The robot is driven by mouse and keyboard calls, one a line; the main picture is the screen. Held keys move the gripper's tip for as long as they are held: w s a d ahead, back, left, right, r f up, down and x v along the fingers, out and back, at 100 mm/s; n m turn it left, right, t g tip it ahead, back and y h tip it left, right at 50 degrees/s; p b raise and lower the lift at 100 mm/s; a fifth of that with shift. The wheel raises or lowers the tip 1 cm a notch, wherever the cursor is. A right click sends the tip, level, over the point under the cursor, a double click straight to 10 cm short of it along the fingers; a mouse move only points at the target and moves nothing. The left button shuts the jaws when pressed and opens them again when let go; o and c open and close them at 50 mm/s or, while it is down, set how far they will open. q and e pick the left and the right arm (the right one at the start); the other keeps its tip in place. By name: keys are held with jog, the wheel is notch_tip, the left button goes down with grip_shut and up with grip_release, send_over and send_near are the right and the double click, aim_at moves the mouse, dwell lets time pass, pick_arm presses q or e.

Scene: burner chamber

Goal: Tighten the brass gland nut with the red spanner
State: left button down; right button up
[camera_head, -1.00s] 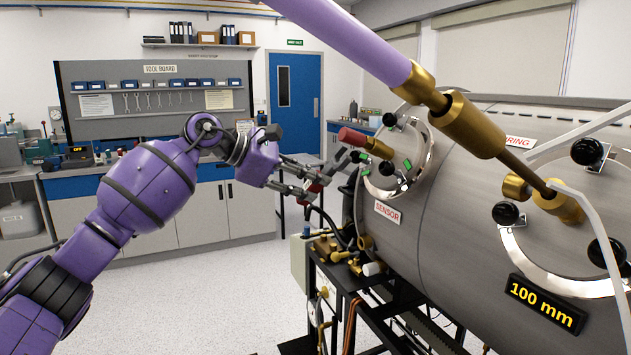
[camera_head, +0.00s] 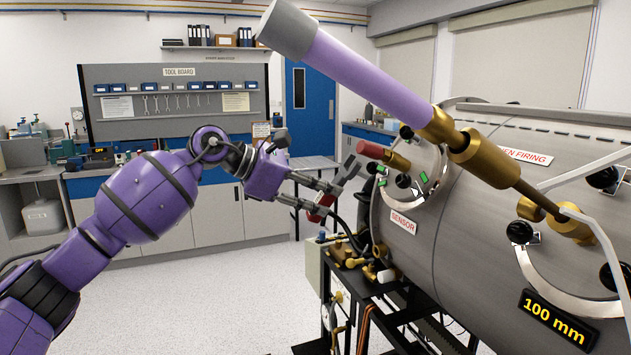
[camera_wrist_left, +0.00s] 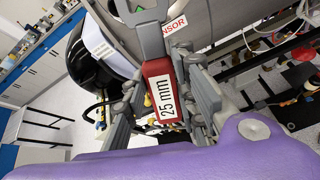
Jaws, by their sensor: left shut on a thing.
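My left gripper (camera_head: 318,200) is shut on the red spanner (camera_head: 320,208), holding it in the air left of the steel chamber. The spanner's grey open jaw (camera_head: 348,171) points up and right, toward the sensor port. In the left wrist view the red handle (camera_wrist_left: 164,92) sits between the fingers and bears a "25 mm" label. A brass fitting (camera_head: 398,162) with a red end sticks out of the sensor port; I cannot tell whether it is the gland nut meant. The spanner jaw looks apart from it. Larger brass fittings (camera_head: 478,160) sit on the lance. My right gripper is not in view.
The steel chamber (camera_head: 465,240) fills the right side, with black knobs and a "100 mm" sign (camera_head: 556,317). A lilac lance (camera_head: 360,65) slants across above. A black frame with pipes (camera_head: 375,290) stands below. The floor at front left is clear.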

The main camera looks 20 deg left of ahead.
pick_arm(q)
jog(key=s+d+n+p, duration=0.2)
jog(key=n, duration=0.1)
jog(key=shift+s+d+f, duration=0.1)
jog(key=shift+s, duration=0.3)
jog(key=shift+s+d+f, duration=0.1)
jog(key=shift+d+f, duration=0.05)
jog(key=shift+f, duration=0.15)
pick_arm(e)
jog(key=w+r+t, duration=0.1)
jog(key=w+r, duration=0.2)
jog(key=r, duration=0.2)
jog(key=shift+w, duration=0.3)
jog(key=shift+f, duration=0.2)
pick_arm(q)
jog(key=s+d+r+n+p, duration=0.1)
jog(key=s+d+n+p, duration=0.2)
jog(key=d+n+p, duration=0.1)
jog(key=shift+s+d+n+p, duration=0.35)
jog(key=shift+s+n+p, duration=0.05)
jog(key=shift+n+p, duration=0.4)
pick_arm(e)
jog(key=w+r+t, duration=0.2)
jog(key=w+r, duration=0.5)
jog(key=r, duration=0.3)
pick_arm(q)
jog(key=shift+r, duration=0.1)
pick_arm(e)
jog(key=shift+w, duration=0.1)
